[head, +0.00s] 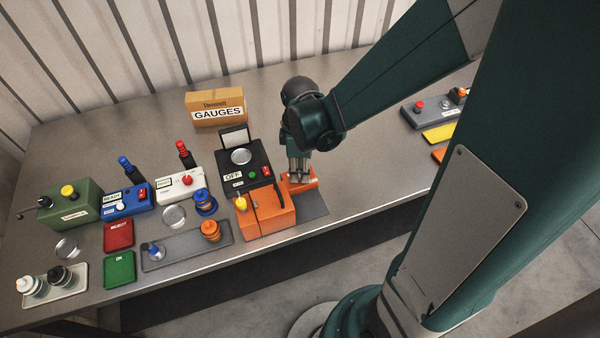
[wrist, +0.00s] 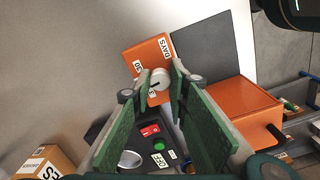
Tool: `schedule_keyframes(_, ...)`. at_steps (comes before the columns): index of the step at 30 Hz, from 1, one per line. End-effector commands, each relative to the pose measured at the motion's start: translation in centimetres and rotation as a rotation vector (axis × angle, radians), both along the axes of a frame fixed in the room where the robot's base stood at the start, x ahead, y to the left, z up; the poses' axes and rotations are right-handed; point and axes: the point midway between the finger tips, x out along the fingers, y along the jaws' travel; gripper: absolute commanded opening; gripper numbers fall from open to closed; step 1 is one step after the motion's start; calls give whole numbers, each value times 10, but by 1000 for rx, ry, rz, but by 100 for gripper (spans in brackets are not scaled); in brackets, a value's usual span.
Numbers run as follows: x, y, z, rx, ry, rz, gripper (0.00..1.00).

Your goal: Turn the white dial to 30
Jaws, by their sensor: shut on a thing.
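The white dial (wrist: 160,77) is on a small orange box (wrist: 141,56), which also shows in the head view (head: 312,184). The box's white labels read "DAYS" and, at its left edge, what looks like "30"; another small label by the dial is partly covered. A short dark mark shows on the dial, pointing to the lower left in the wrist view; I cannot tell its exact setting. My gripper (wrist: 158,85) points down over the box, its green-padded fingers shut on the dial from both sides. In the head view my gripper (head: 298,172) hides the dial.
A larger orange box (head: 270,215) with a dark handle and yellow knob stands close left of my gripper. A black device (head: 247,172) marked OFF stands behind it. A dark mat (head: 313,207) lies beside the dial box. A GAUGES carton (head: 219,108) is at the back.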

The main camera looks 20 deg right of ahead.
Motion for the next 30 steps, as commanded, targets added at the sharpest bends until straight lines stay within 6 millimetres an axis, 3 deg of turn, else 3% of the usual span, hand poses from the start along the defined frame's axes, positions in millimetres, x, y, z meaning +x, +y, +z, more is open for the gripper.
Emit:
schedule_keyframes(18,-1,0,-1,0,0,-580,5)
schedule_keyframes(30,0,0,0,0,0,-828,5)
